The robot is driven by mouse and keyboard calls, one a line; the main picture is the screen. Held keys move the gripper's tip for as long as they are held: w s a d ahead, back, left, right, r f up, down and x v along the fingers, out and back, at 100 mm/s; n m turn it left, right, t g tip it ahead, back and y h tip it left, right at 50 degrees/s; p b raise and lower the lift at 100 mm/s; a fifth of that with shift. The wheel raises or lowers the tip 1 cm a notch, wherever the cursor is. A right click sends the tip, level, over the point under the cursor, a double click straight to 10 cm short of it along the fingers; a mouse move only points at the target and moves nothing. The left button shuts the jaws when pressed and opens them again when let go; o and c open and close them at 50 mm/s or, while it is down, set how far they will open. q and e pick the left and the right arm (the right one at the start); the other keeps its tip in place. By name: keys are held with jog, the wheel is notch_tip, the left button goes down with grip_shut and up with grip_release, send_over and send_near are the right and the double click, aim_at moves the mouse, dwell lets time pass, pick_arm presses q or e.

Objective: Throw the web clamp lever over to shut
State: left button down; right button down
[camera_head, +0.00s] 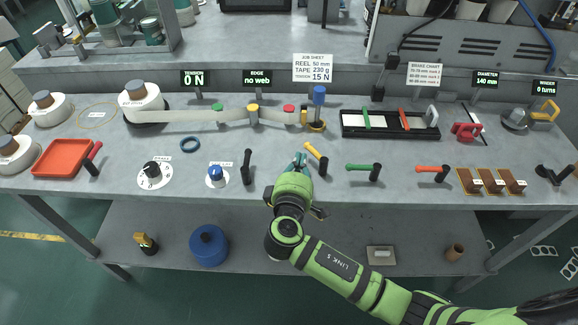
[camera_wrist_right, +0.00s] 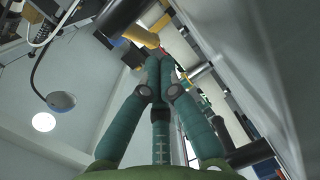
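A lever with a yellow handle (camera_head: 314,152) and a black base stands at the middle of the bench's front, its handle slanting up to the left. No readable label marks it as the web clamp lever. My right gripper (camera_head: 299,161) is just left of this handle, with its teal fingers pointing to the back of the bench. In the right wrist view the fingertips (camera_wrist_right: 158,58) are together with nothing visible between them. The yellow handle (camera_wrist_right: 140,36) is just beyond the tips; I cannot tell whether they touch. My left gripper is not in view.
A black lever (camera_head: 247,166) stands left of the gripper. A green-handled lever (camera_head: 362,168) and an orange-handled one (camera_head: 432,169) are to the right. A pale web (camera_head: 190,115) runs behind, from a white reel (camera_head: 140,97) to a blue-topped post (camera_head: 318,97). A red tray (camera_head: 62,157) lies far left.

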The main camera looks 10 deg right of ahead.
jog(key=shift+w+d, duration=0.15)
jog(key=shift+d, duration=0.35)
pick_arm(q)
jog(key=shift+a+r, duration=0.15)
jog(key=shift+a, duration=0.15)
pick_arm(e)
jog(key=shift+f, duration=0.1)
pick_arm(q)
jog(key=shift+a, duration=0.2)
pick_arm(e)
jog(key=shift+w+f+m+g+h+b, duration=0.1)
jog(key=shift+w+m+g+h+b, duration=0.35)
jog(key=shift+m+h+b, duration=0.35)
jog(key=shift+w+d, duration=0.15)
jog(key=shift+d, duration=0.15)
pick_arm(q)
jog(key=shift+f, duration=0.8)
